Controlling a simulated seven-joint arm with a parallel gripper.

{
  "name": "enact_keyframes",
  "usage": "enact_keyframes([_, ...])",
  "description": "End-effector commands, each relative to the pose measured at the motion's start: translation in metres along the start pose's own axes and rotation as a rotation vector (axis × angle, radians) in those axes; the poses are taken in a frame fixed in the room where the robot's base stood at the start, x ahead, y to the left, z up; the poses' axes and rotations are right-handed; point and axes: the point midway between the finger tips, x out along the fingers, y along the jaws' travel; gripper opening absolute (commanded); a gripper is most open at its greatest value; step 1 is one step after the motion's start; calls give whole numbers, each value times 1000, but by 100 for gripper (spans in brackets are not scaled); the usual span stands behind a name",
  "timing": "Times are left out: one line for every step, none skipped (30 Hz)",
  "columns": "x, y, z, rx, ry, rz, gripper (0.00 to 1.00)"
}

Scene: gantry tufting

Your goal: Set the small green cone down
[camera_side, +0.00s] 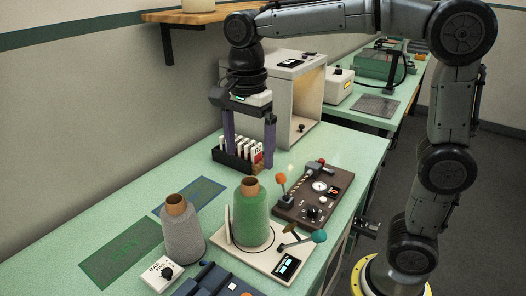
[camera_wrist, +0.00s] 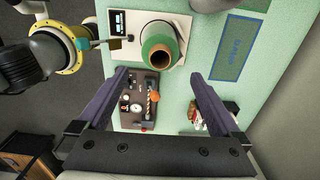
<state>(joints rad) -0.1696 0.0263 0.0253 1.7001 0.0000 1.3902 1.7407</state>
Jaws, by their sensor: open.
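The green cone (camera_side: 255,218) stands upright, with a brown tube top, on a white device (camera_side: 288,262) that has a teal-knobbed lever and a small display. In the wrist view the green cone (camera_wrist: 147,44) shows from above at the top centre. My gripper (camera_side: 249,158) is open and empty, pointing down over the rack area, behind the cone in the side view. In the wrist view its two fingers (camera_wrist: 160,80) are wide apart, and the cone lies beyond their tips. They do not touch it.
A grey cone (camera_side: 184,232) stands left of the green one. A black rack of white tags (camera_side: 236,155) is under my gripper. A brown control panel (camera_side: 313,196) with an orange-knobbed lever lies right. Flat blue (camera_side: 188,196) and green (camera_side: 120,248) mats lie left. A beige box (camera_side: 297,95) stands behind.

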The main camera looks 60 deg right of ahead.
Motion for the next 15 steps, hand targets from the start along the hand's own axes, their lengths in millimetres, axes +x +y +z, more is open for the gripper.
enact_keyframes([-1,0,0,0,0,0,100])
enact_keyframes([-2,0,0,-3,0,-1,100])
enact_keyframes([-2,2,-1,-12,-1,-4,100])
enact_keyframes([-3,4,-2,-27,-1,-10,100])
enact_keyframes([-3,7,-3,-47,-2,-17,100])
enact_keyframes([-4,11,-6,-88,-4,-31,100])
enact_keyframes([-5,17,-8,-127,-4,-44,100])
enact_keyframes([-5,22,-11,-174,-4,-61,100])
enact_keyframes([-6,31,-15,-249,-1,-85,100])
enact_keyframes([-6,39,-18,-312,2,-106,100])
enact_keyframes([-6,46,-21,-377,8,-128,100])
enact_keyframes([-4,57,-25,-469,19,-158,100])
enact_keyframes([-3,65,-28,-541,30,-179,100])
enact_keyframes([-1,73,-31,-610,42,-201,100])
enact_keyframes([1,84,-35,-703,62,-228,100])
